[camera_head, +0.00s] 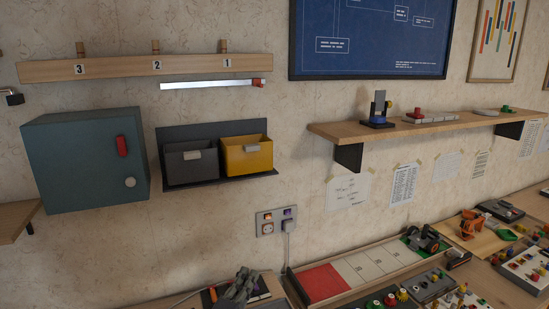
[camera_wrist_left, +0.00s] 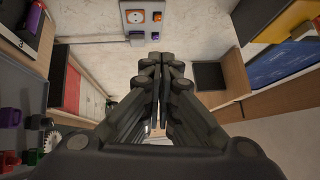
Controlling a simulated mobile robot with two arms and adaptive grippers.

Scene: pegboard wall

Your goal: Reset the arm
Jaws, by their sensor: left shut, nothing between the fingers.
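My left gripper (camera_head: 243,280) shows at the bottom of the head view, low in front of the wall and left of the long tray. Its dark fingers are shut with nothing between them. In the left wrist view the closed fingers (camera_wrist_left: 160,68) point up the picture toward the wall. My right gripper is in neither view.
A tray (camera_head: 294,284) with a red section lies right of the gripper. A wall socket (camera_head: 267,228) is above it. A teal cabinet (camera_head: 80,160), grey bin (camera_head: 190,172), yellow bin (camera_head: 247,163) and wooden shelf (camera_head: 440,126) hang higher. Small parts crowd the right.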

